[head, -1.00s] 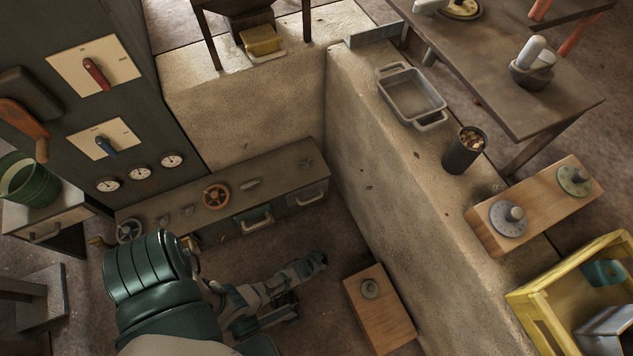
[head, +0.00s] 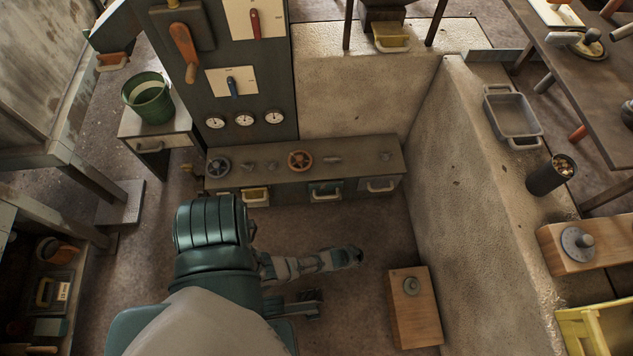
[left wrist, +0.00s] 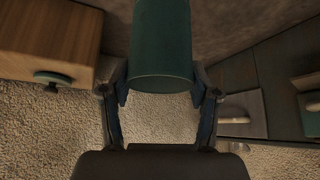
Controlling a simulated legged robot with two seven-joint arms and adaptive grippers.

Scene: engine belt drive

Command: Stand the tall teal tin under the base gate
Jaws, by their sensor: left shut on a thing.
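The tall teal tin (left wrist: 162,45) is in the left wrist view at the top centre, a plain teal cylinder whose upper part runs out of the frame. My left gripper (left wrist: 160,96) is shut on it, one finger on each side. In the head view I cannot make out the tin or the left gripper clearly; my large teal arm part covers the lower left. A hopper on dark legs, with a yellow piece (head: 391,38) under it, stands on the stone ledge at the top. I cannot tell whether this is the base gate.
A wooden block (head: 414,318) with a grey knob stands on the floor beside the stone wall (head: 468,190). A low bench (head: 345,155) with handwheels and drawers is at the back. A grey tray (head: 513,118) and a dark cup (head: 547,178) sit on the wall.

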